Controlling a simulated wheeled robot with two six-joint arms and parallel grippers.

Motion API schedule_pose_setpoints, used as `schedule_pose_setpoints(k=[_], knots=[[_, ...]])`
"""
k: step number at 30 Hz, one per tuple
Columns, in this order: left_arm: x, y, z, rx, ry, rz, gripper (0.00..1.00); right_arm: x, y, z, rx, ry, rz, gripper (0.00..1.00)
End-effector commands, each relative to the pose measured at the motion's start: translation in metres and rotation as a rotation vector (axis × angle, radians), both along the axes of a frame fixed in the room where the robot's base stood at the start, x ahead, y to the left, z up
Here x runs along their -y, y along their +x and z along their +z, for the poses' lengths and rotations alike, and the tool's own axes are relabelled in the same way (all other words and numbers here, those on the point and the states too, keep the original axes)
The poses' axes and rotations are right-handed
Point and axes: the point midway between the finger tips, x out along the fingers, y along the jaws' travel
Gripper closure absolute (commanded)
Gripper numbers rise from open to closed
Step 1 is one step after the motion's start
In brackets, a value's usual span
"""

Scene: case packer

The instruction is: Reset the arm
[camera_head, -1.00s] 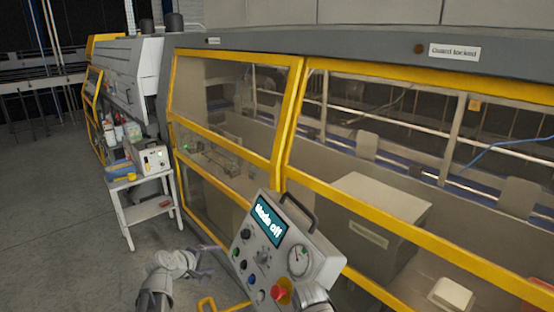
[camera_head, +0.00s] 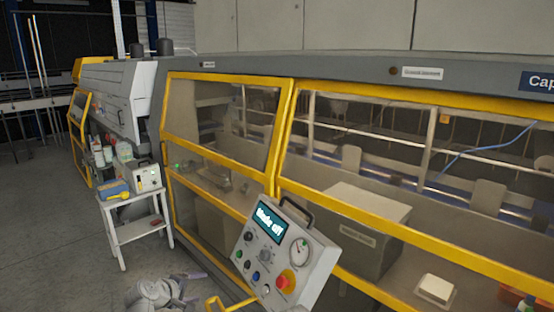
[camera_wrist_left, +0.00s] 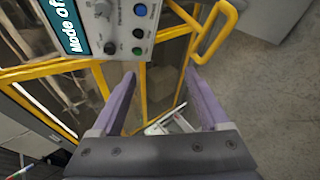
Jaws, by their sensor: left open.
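My left arm shows at the bottom of the head view, with its left gripper (camera_head: 194,287) left of the grey control panel (camera_head: 311,266). The left wrist view shows its two purple fingers (camera_wrist_left: 160,78) spread apart, with nothing held between them. The panel carries a "Mode off" screen (camera_head: 269,223), a gauge (camera_head: 299,251), several small knobs and buttons and a red button (camera_head: 287,280) on yellow. In the left wrist view, the panel (camera_wrist_left: 118,22) is at the upper left, beyond the fingers and apart from them. My right gripper is not in view.
The case packer's yellow-framed guards (camera_head: 284,135) run behind the panel. A yellow bar (camera_head: 232,303) juts out below the panel, close to my left gripper; it also shows in the wrist view (camera_wrist_left: 213,32). A loaded white side table (camera_head: 140,231) stands left. Grey floor (camera_head: 60,250) is open there.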

Motion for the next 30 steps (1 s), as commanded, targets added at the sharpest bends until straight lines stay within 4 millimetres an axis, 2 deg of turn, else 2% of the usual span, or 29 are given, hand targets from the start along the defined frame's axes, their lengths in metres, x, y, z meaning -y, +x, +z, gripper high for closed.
schedule_pose_setpoints(k=[1, 8, 11, 17, 20, 23, 27, 30], knots=[[0.006, -0.002, -0.009, -0.007, 0.012, -0.018, 0.22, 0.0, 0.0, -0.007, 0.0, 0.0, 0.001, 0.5], [0.028, -0.011, -0.033, -0.04, 0.071, -0.102, 0.22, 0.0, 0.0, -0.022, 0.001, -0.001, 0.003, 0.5], [0.042, -0.018, -0.05, -0.061, 0.109, -0.156, 0.22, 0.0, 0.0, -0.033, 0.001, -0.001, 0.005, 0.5], [0.08, -0.041, -0.098, -0.123, 0.22, -0.316, 0.22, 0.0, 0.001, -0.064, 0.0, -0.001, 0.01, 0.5], [0.102, -0.058, -0.129, -0.163, 0.296, -0.425, 0.22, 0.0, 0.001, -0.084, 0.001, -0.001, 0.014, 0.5], [0.127, -0.083, -0.171, -0.216, 0.399, -0.57, 0.22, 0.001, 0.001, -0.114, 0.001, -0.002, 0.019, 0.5], [0.16, -0.131, -0.239, -0.312, 0.584, -0.823, 0.22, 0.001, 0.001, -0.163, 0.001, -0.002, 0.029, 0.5], [0.173, -0.163, -0.276, -0.379, 0.709, -0.989, 0.22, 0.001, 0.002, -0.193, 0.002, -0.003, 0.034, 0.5]])
